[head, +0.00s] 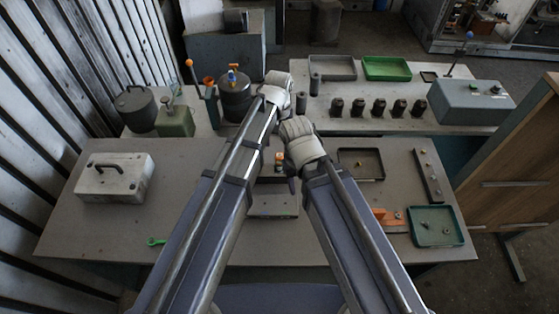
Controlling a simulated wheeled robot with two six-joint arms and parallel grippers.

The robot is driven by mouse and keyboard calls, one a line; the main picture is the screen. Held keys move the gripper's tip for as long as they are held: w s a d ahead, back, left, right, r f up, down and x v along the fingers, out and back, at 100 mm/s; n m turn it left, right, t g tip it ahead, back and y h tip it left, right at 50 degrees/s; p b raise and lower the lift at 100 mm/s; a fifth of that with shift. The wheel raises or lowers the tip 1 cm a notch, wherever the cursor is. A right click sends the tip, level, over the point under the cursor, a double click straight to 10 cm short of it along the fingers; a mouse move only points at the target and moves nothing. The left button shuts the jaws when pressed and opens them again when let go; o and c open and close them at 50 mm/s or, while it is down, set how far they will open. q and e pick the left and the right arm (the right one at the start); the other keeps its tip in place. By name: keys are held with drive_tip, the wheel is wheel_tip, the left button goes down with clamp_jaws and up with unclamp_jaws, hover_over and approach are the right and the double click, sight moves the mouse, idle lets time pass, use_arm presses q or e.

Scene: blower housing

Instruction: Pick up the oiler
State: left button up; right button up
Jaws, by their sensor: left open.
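A green can with a thin spout (175,120), which looks like the oiler, stands on the back left bench beside a dark lidded pot (136,108). My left gripper (278,92) is at the end of the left arm, over the benches' middle and well right of the green can. It is open, and its fingers are mostly hidden by the pale wrist. My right gripper (291,170) is lower, over the front bench near a small orange-and-yellow part (279,157). Its fingers are mostly hidden behind the wrist, so its opening does not show.
A grey case (115,178) lies front left. Green trays (387,68) (436,226) and a grey control box (470,102) are right. The front bench's left middle is mostly clear.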

sight(280, 155)
use_arm(q)
drive_tip(key=shift+s+d+f+b, duration=0.1)
drive_tip(key=shift+s+f+b, duration=0.1)
drive_tip(key=shift+f+b, duration=1.85)
drive_tip(key=shift+s+d+f+b, duration=0.1)
drive_tip(key=shift+s+f+b, duration=0.1)
drive_tip(key=shift+f+b, duration=1.8)
drive_tip(key=shift+r, duration=0.1)
clamp_jaws()
